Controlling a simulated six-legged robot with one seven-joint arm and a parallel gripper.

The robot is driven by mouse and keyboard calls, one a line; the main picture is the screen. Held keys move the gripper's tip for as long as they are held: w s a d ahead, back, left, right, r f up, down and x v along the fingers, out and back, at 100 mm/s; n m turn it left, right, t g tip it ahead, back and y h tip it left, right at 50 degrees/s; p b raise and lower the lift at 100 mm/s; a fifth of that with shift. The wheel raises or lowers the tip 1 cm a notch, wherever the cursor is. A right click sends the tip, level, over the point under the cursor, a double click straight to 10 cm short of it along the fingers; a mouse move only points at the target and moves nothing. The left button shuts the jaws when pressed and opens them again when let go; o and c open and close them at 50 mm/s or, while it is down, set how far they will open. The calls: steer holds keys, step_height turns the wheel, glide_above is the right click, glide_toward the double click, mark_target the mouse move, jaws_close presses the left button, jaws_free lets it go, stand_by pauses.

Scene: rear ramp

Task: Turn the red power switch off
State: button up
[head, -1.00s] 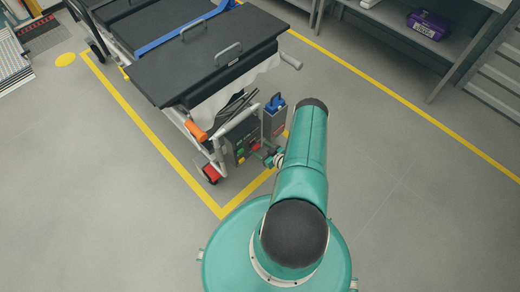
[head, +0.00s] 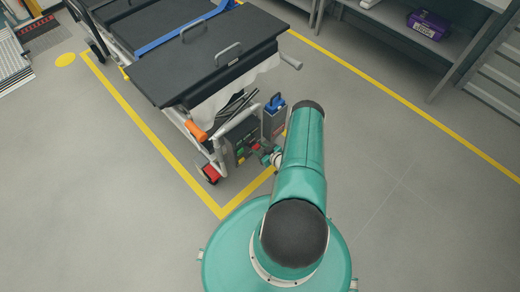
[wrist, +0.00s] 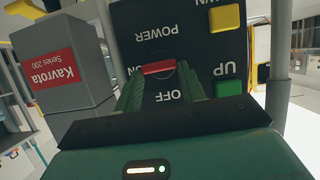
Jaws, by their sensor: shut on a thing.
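The red power switch (wrist: 158,68) sits on a dark control panel (wrist: 205,45) in the wrist view. The panel's labels appear upside down: POWER above the switch, OFF below it, ON partly hidden at its left. The switch handle lies nearly level across the picture. My gripper (wrist: 161,74) has its two green ribbed fingers shut on the switch, one at each end of the handle. In the head view the panel (head: 242,141) is on the end of a cart, with my gripper (head: 264,149) against its right side; the switch is too small to make out there.
A yellow button (wrist: 227,18) and a green button (wrist: 229,82) are right of the switch. A grey Kavrota box (wrist: 72,92) stands close at left. The cart (head: 200,65) has an orange grip (head: 195,131). Floor to the right is clear.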

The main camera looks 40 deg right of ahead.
steer(key=n, duration=0.1)
steer(key=n+h, duration=0.1)
steer(key=shift+a+n+h, duration=0.3)
steer(key=shift+a, duration=0.05)
steer(key=n+h, duration=0.2)
steer(key=n, duration=0.1)
steer(key=shift+a+f+t, duration=0.2)
steer(key=shift+a+t, duration=0.1)
steer(key=shift+a+f+n+t+h, duration=0.15)
steer(key=shift+n+t+h, duration=0.25)
steer(key=shift+n, duration=0.65)
steer(key=shift+f+n+t+h, duration=0.2)
steer(key=shift+n+h, duration=0.35)
steer(key=shift+n, duration=0.55)
steer(key=shift+a+f+n+t+h, duration=0.1)
steer(key=shift+n+t+h, duration=0.35)
steer(key=shift+n, duration=0.6)
steer(key=o, duration=1)
steer(key=shift+s, duration=0.15)
